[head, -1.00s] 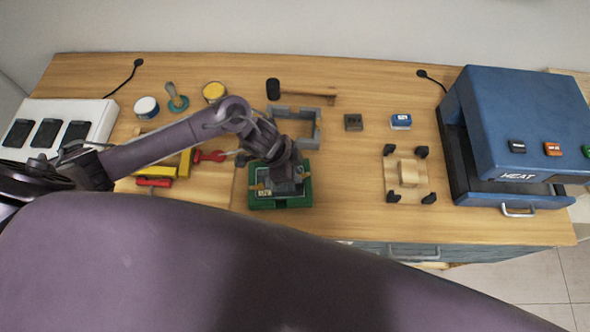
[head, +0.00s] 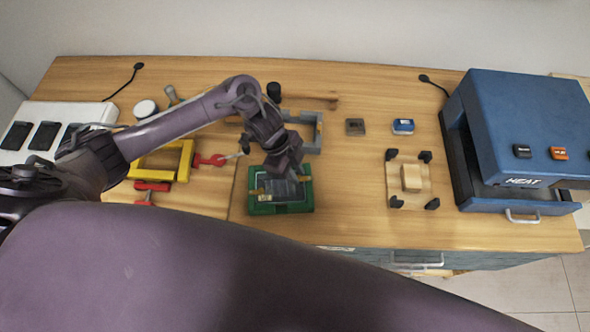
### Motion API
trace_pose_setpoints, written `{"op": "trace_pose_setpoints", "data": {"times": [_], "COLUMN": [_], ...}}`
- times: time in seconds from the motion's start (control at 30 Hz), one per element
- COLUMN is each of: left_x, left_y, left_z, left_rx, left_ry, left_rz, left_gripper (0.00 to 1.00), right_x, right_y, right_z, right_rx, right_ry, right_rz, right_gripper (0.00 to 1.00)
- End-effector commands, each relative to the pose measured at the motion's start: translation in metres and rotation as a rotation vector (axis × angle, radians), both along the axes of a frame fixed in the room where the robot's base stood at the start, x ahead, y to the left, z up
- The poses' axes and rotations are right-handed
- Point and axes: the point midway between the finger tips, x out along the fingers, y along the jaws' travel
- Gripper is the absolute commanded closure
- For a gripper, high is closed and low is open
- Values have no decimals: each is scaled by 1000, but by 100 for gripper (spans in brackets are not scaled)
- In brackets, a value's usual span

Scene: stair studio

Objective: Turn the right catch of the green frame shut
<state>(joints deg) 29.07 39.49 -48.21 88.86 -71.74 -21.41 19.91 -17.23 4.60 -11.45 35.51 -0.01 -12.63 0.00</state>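The green frame (head: 282,208) lies flat on the wooden table, near its front edge and left of the middle. A dark plate with a light edge sits inside it. A small brass-coloured catch (head: 256,192) shows at its left side. My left gripper (head: 281,180) is over the frame from above and behind, and it hides much of the frame's middle and far side. I cannot tell whether the gripper's fingers are open or shut. My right gripper is not in view.
A grey frame (head: 312,148) lies just behind my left gripper. A yellow frame (head: 184,172) and red clamps (head: 152,186) lie to the left. A wooden fixture with black corners (head: 393,200) and a blue heat press (head: 530,125) stand to the right. Table between is clear.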

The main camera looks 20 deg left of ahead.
Motion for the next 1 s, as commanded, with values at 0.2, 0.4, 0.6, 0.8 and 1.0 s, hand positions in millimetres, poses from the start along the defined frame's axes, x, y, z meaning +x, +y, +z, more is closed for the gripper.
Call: {"op": "trace_pose_setpoints", "data": {"times": [0.2, 0.4, 0.6, 0.8, 1.0], "left_x": [0, 0, 1, 3, 2], "left_y": [0, 1, 12, 24, 29], "left_z": [0, 2, 24, 55, 71], "left_rx": [1, 1, 3, 1, 0], "left_ry": [-1, -1, -5, -4, -1], "left_rz": [1, 1, 0, 1, 1], "left_gripper": [66, 66, 66, 66, 66], "right_x": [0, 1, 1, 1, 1], "right_y": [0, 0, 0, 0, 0], "right_z": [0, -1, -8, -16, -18], "right_rx": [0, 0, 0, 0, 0], "right_ry": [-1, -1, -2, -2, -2], "right_rz": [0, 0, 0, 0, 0], "right_gripper": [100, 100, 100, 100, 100]}}
